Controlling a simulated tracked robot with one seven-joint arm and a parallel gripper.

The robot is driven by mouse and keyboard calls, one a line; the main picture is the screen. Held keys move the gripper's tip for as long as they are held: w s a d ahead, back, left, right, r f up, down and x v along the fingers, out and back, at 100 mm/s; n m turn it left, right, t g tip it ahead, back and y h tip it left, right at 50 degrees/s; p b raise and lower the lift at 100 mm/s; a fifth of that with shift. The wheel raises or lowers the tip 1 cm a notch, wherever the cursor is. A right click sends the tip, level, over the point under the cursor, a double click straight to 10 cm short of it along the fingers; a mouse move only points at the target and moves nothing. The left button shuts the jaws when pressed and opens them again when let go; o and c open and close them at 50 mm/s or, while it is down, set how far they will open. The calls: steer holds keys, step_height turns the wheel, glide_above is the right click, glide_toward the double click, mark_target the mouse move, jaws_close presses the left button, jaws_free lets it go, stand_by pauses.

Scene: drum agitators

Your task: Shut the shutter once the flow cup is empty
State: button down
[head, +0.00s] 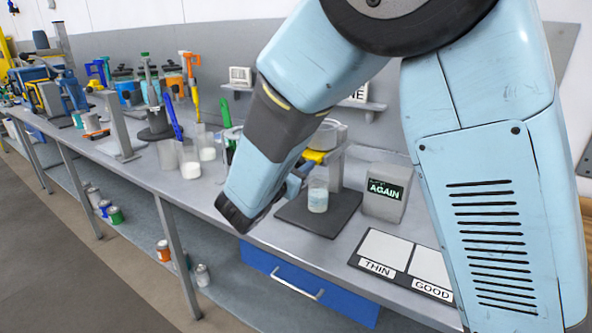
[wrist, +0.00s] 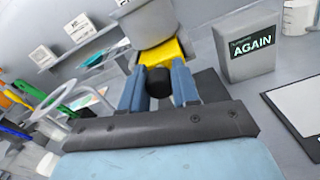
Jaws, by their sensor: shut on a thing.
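The grey flow cup (head: 326,134) sits on a stand in the head view, partly behind my arm. It is at the top of the wrist view (wrist: 145,22); its inside is not visible there. The yellow shutter (wrist: 172,50) is under the cup and also shows in the head view (head: 315,156). My gripper (wrist: 158,76) has its blue fingers on either side of the shutter's black knob (wrist: 159,88), shut on it. A clear beaker (head: 318,197) with pale contents stands below the cup on a dark base. I cannot tell whether liquid is falling.
A grey display (head: 385,190) reading "AGAIN" stands right of the stand. White pads labelled THIN (head: 384,250) and GOOD (head: 433,267) lie in front of it. Beakers with white contents (head: 190,169) and coloured tools crowd the bench to the left.

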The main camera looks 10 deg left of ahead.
steer(key=shift+w+d, duration=0.1)
steer(key=shift+d, duration=0.05)
steer(key=c, duration=0.9)
jaws_free()
steer(key=shift+o, duration=0.4)
steer(key=shift+w, duration=0.1)
steer(key=v, duration=1.4)
steer(key=shift+w+f, duration=0.1)
